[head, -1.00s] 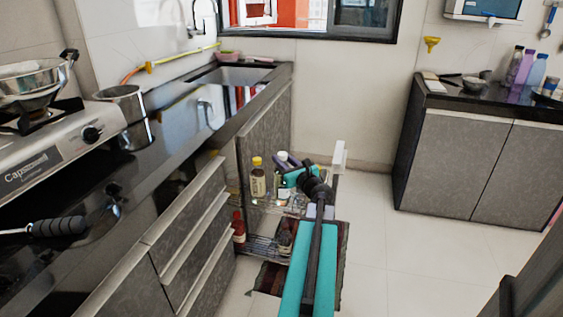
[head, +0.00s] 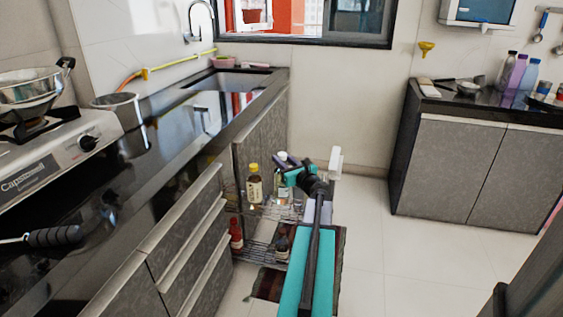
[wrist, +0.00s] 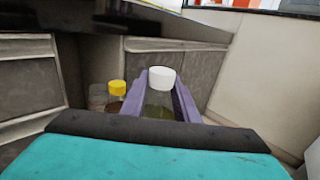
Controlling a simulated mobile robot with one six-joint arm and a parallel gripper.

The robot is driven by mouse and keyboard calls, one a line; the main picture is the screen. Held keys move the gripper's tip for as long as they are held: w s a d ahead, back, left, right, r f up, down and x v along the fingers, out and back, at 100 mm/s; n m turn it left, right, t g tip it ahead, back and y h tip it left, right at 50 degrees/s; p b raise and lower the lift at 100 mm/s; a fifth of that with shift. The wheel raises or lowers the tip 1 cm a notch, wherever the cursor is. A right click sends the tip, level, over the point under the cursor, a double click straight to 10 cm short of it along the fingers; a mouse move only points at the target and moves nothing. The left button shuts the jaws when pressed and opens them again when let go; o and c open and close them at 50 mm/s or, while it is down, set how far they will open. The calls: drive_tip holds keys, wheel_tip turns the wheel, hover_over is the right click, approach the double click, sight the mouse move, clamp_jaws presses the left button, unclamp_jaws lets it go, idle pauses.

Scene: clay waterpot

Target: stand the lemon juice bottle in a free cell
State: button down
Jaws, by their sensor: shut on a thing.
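My gripper (head: 288,168) is shut on a clear bottle with a white cap and yellow-green contents, which I take to be the lemon juice bottle (head: 280,184). In the wrist view the bottle (wrist: 158,98) stands about upright between the purple fingers (wrist: 183,100). In the head view it is at the upper level of the pull-out wire rack (head: 262,212). Its base is partly hidden, and I cannot tell whether it touches the rack. Cell dividers are too small to make out.
A yellow-capped bottle (head: 253,185) stands on the upper level, just left of the held bottle. A red bottle (head: 236,235) and a dark bottle (head: 282,246) stand on the lower level. The cabinet front (head: 262,150) rises behind. A dark mat (head: 266,284) lies below.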

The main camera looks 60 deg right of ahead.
drive_tip(key=shift+f+b, duration=2.05)
drive_tip(key=shift+f, duration=0.5)
drive_tip(key=c, duration=1.3)
unclamp_jaws()
drive_tip(key=shift+f, duration=0.1)
drive_tip(key=shift+a, duration=0.1)
drive_tip(key=p+v, duration=0.2)
drive_tip(key=v, duration=1.1)
drive_tip(key=shift+s+a, duration=0.2)
drive_tip(key=shift+s, duration=0.15)
